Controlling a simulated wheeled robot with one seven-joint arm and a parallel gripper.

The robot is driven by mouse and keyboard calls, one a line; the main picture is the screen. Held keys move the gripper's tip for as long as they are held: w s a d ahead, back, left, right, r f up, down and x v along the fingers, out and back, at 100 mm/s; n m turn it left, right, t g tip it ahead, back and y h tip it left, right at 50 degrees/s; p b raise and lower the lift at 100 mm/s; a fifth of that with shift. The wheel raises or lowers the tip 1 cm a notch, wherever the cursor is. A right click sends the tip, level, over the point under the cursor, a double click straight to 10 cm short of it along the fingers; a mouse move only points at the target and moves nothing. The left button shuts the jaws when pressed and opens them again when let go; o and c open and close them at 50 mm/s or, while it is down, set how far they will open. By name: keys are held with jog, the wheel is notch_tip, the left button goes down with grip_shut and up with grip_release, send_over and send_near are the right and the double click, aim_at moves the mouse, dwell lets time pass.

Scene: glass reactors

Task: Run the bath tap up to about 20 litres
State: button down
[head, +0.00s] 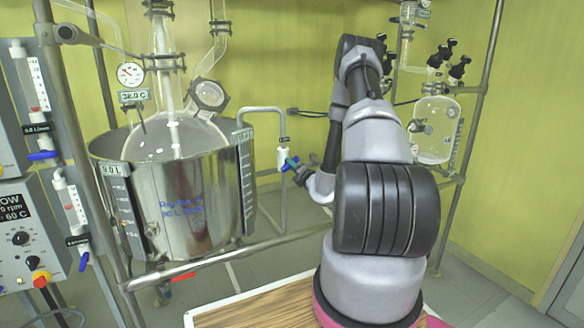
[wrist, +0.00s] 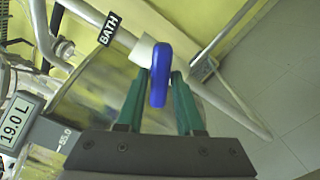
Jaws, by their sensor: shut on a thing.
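The bath tap is a white valve body (head: 282,157) with a blue lever (head: 290,165), on a bent grey pipe beside the steel bath (head: 185,215). In the wrist view a BATH tag (wrist: 109,28) hangs by the white valve body (wrist: 143,50). The blue lever (wrist: 161,72) stands between the green fingers of my gripper (wrist: 158,84), which is shut on it. In the head view my gripper (head: 295,166) is small and partly covered by my arm. A display (wrist: 18,120) at the bath's level scale reads 19.0 L.
A glass flask (head: 175,137) sits in the bath. Flow meters with blue handles, such as the upper one (head: 35,85), stand at the left. A metal rail (head: 225,258) crosses in front of the bath. A wooden-topped surface (head: 250,308) lies below my arm.

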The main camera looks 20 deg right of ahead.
jog(key=shift+n, duration=0.5)
jog(key=c, duration=0.7)
grip_release()
jog(key=s, duration=1.1)
jog(key=shift+d, duration=0.2)
